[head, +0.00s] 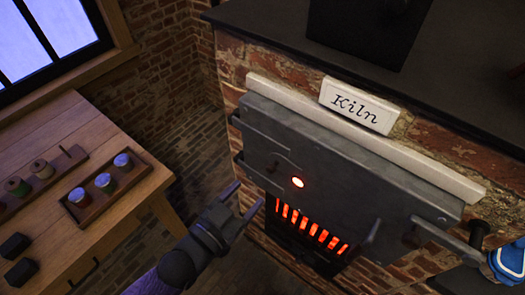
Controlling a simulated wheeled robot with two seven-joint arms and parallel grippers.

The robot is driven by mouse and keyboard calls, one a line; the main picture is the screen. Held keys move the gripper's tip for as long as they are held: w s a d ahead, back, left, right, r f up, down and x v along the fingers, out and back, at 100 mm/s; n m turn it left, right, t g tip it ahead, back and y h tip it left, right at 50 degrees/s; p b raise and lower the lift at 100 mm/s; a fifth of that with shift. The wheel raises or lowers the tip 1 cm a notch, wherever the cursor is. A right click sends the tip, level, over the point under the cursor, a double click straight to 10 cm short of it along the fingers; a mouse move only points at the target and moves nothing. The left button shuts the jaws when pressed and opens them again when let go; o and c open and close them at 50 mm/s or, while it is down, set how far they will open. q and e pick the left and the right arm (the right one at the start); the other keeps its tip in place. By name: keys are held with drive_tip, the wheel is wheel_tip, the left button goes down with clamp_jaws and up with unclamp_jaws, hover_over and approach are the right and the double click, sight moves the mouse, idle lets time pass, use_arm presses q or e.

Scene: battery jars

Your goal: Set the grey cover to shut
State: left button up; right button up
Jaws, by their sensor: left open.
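A large grey metal cover (345,178) is on the front of the brick kiln, below the "Kiln" sign (357,105). I cannot tell how far the cover stands from the kiln front. My left gripper (243,203) is open and empty, in front and to the lower left of the cover, with its fingertips pointing towards the kiln. I see no contact between them. My right gripper does not show clearly.
A wooden table (130,200) at left holds a tray (108,193) of lidded jars, a rack (44,178) of spools and two black blocks (20,271). A grey bar (447,240) and a blue-and-white thing (508,262) are at lower right. Brick floor lies between table and kiln.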

sight(268, 172)
use_arm(q)
drive_tip(key=x, duration=0.8)
drive_tip(key=shift+f+b, duration=0.15)
drive_tip(key=shift+b, duration=0.25)
drive_tip(key=shift+s, duration=0.1)
clamp_jaws()
idle(0.6)
